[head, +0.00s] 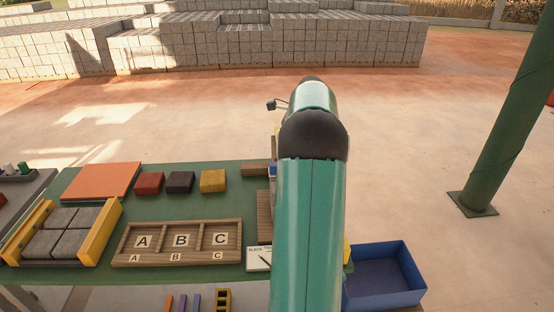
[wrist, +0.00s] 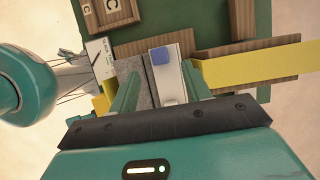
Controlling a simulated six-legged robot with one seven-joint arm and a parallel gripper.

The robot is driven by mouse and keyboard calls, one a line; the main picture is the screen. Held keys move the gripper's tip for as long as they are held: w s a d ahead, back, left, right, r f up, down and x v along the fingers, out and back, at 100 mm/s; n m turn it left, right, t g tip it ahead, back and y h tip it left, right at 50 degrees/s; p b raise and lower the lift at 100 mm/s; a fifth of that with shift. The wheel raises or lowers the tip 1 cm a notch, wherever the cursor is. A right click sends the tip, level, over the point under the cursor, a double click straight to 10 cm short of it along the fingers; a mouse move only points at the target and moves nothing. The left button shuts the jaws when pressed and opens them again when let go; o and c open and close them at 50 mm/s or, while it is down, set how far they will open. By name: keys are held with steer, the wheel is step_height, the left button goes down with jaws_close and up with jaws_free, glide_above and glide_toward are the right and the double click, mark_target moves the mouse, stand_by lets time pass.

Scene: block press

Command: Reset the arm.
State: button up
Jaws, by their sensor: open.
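My arm (head: 307,235) rises through the middle of the head view and hides my gripper there. In the wrist view my gripper (wrist: 160,72) is open, its two green fingers apart. Between and beyond the fingers I see a grey strip and a pale metal strip with a blue patch (wrist: 165,55). Nothing is visibly clamped; I cannot tell how far the fingertips are from these strips.
The green table (head: 205,172) holds a wooden A-B-C tray (head: 178,257), red (head: 149,183), black (head: 180,182) and yellow (head: 213,181) blocks, and an orange plate (head: 102,181). A blue bin (head: 385,299) is at right, with a green post (head: 507,120) beyond.

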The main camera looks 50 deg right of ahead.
steer(key=v, duration=0.8)
